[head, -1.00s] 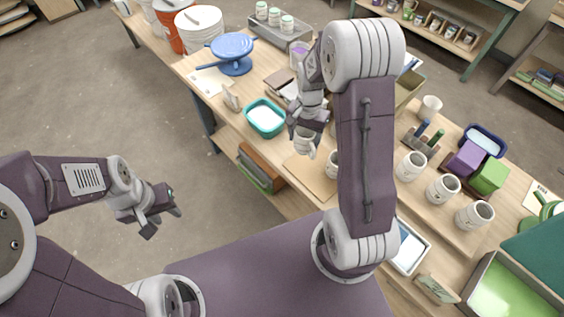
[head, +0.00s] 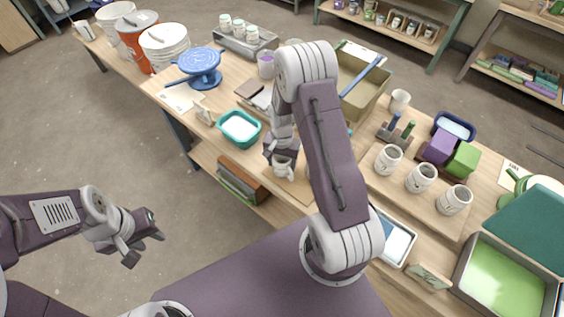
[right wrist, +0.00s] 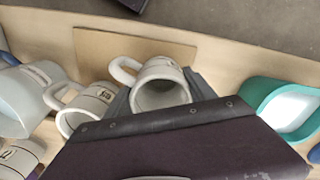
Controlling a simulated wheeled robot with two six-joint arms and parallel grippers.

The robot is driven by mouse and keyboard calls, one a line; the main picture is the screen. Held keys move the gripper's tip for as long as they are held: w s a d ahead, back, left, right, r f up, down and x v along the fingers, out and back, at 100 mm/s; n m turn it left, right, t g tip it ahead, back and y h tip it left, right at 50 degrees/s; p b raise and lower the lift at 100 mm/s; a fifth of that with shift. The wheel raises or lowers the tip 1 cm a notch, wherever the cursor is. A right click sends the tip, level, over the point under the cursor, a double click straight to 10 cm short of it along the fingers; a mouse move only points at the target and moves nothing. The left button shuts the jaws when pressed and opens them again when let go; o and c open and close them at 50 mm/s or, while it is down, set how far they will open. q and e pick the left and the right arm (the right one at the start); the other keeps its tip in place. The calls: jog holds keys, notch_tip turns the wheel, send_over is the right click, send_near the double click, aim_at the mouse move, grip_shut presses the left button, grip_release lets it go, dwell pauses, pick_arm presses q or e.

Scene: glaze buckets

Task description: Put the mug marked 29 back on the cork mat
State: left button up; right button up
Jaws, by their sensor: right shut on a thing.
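My right gripper (head: 281,155) is shut on a white mug (head: 284,169). In the right wrist view the held mug (right wrist: 161,88) sits between the grey fingers, its handle to the left; no number on it is readable. The tan cork mat (head: 299,190) lies on the bench just below the mug in the head view; part of it is hidden by my right arm. The mat (right wrist: 140,48) also shows beyond the mug in the right wrist view. I cannot tell whether the mug touches the mat. My left gripper (head: 142,240) is open and empty, away from the bench.
Another white mug (right wrist: 90,104) stands close beside the held one. A teal basin (head: 240,128) is left of the gripper. Three mugs, one of them here (head: 388,159), stand on a board at right. A box (head: 358,88) stands behind my right arm.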

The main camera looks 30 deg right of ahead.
jog(key=shift+f, duration=0.15)
jog(key=o, duration=1.7)
notch_tip(320, 180, up, 12)
jog(key=s+a+n, duration=0.2)
jog(key=s+n, duration=0.1)
jog(key=s, duration=0.1)
jog(key=s+a+r+n, duration=0.1)
jog(key=s+a+n, duration=0.1)
jog(key=s+n, duration=0.1)
jog(key=s+a+r+n+t, duration=0.1)
jog(key=s+a+n, duration=0.1)
jog(key=s, duration=0.3)
jog(key=shift+a+r+n, duration=0.15)
jog(key=shift+a+n, duration=0.25)
jog(key=shift+a, duration=0.15)
